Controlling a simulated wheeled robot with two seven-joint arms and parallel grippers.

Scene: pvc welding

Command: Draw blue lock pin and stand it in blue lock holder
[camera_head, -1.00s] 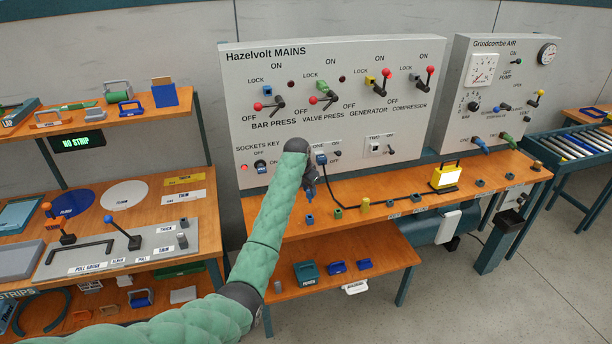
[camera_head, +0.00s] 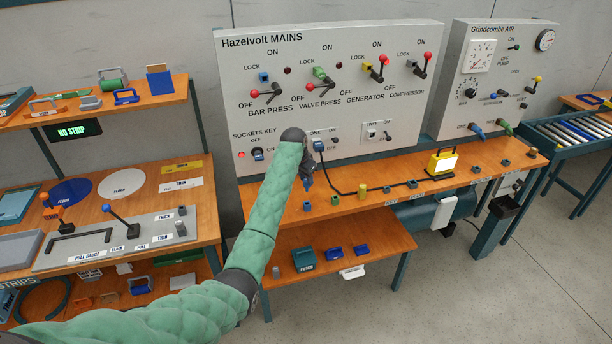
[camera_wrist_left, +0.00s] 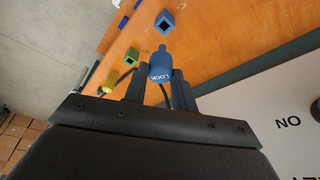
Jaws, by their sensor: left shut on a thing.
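My left gripper (camera_head: 308,181) is shut on the blue lock pin (camera_wrist_left: 161,66), whose wide head reads LOCK in the left wrist view. The pin's narrow end points away from the gripper, toward the shelf. The blue lock holder (camera_head: 307,206), a small square block with a hole in its top, stands on the wooden shelf just below the gripper. It also shows in the left wrist view (camera_wrist_left: 165,21), just beyond the pin's tip. The pin looks apart from the holder, above it. My right gripper is not in view.
A green holder (camera_head: 335,200) and a yellow piece (camera_head: 362,191) stand close to the right on the shelf (camera_head: 437,189). A black cable runs from a socket plug to a lit lamp (camera_head: 441,163). The MAINS panel (camera_head: 350,105) rises behind the shelf.

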